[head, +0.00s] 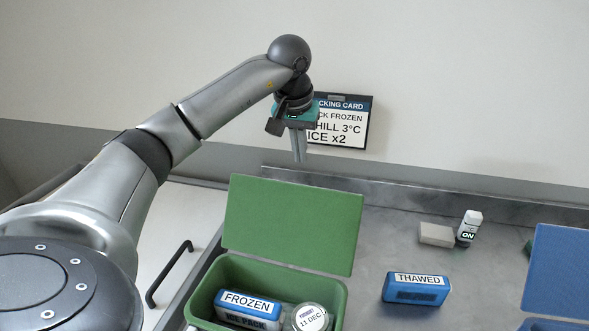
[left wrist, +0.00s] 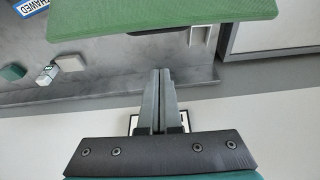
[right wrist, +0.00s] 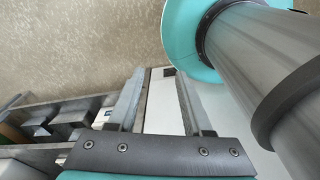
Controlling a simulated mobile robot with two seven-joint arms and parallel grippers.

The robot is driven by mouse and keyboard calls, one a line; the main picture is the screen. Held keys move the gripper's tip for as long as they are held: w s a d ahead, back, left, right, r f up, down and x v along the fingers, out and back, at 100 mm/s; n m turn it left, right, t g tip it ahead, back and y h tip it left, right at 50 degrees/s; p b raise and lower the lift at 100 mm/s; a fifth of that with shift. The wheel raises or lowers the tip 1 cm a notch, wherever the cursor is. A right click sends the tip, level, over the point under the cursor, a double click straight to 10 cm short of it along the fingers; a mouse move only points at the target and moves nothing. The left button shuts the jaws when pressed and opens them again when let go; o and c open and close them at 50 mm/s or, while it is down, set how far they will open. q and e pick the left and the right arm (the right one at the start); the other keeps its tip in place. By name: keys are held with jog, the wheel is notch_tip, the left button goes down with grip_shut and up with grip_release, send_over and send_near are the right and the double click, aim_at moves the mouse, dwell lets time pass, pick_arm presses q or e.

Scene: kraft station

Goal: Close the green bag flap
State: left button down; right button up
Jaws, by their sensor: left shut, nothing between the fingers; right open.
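The green bag (head: 336,304) stands open at the front of the counter. Its green flap (head: 293,223) stands up at the back, leaning slightly. Inside the bag lie a blue and white ice pack marked FROZEN (head: 246,305) and a round container with a date label (head: 309,319). My left gripper (head: 299,160) is shut and empty, pointing down behind and above the flap's top edge, apart from it. In the left wrist view the flap (left wrist: 160,14) shows beyond the shut fingers (left wrist: 157,72). My right gripper (right wrist: 157,85) is open and empty, away from the bag.
A blue ice pack marked THAWED (head: 415,289) lies on the counter (head: 390,240) to the right. Behind it are a grey block (head: 436,234) and a small white bottle (head: 469,226). A blue flap (head: 560,270) stands at the far right. A packing card (head: 345,120) hangs on the wall behind my left gripper.

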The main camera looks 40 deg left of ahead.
pick_arm(q)
jog(key=x, duration=1)
jog(key=shift+s+d+r+p, duration=0.2)
jog(key=shift+s+d+r, duration=0.05)
jog(key=shift+s, duration=0.3)
jog(key=shift+s+d+r+p, duration=0.15)
jog(key=shift+s+d+r, duration=0.15)
jog(key=shift+s, duration=0.25)
jog(key=shift+s+d+r+p, duration=0.2)
jog(key=shift+s+d+r, duration=0.05)
jog(key=shift+s, duration=0.3)
pick_arm(e)
jog(key=shift+s+d+r, duration=0.15)
jog(key=shift+s+r, duration=0.3)
jog(key=shift+r, duration=0.05)
jog(key=shift+d, duration=0.25)
